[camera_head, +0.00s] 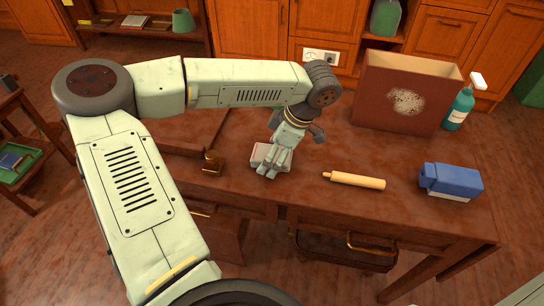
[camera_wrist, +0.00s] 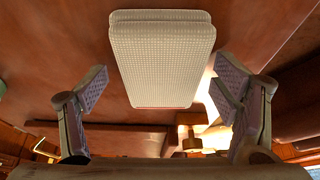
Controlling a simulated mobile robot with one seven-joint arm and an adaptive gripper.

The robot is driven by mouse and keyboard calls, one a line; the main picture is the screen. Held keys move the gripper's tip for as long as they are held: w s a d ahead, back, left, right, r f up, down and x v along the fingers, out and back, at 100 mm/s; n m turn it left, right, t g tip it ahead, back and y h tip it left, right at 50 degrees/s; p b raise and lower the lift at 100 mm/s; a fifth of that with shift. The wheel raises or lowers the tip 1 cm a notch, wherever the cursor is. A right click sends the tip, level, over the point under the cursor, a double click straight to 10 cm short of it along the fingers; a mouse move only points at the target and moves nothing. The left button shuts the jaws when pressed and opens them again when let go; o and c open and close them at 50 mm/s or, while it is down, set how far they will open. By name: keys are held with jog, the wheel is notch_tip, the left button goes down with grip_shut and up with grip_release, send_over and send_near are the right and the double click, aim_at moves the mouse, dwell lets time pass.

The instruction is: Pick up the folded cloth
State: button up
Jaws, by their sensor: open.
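The folded cloth (camera_head: 257,154) lies on the brown table, left of its middle. In the wrist view the cloth (camera_wrist: 163,60) is a pale, waffle-textured stack with rounded corners and a thin red line at its lower edge. My gripper (camera_head: 273,168) is above the cloth and hides part of it in the head view. In the wrist view its two fingers (camera_wrist: 160,84) are spread wide to the left and right of the cloth, with nothing between them held. I cannot tell the exact height gap.
A small brass-brown object (camera_head: 212,162) stands close left of the cloth. A rolling pin (camera_head: 356,180) and a blue carton (camera_head: 452,180) lie to the right. A large brown box (camera_head: 402,98) and a teal spray bottle (camera_head: 458,108) stand behind. The tabletop between cloth and rolling pin is clear.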

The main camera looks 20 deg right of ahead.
dwell(0.3)
jog(key=c, duration=1.1)
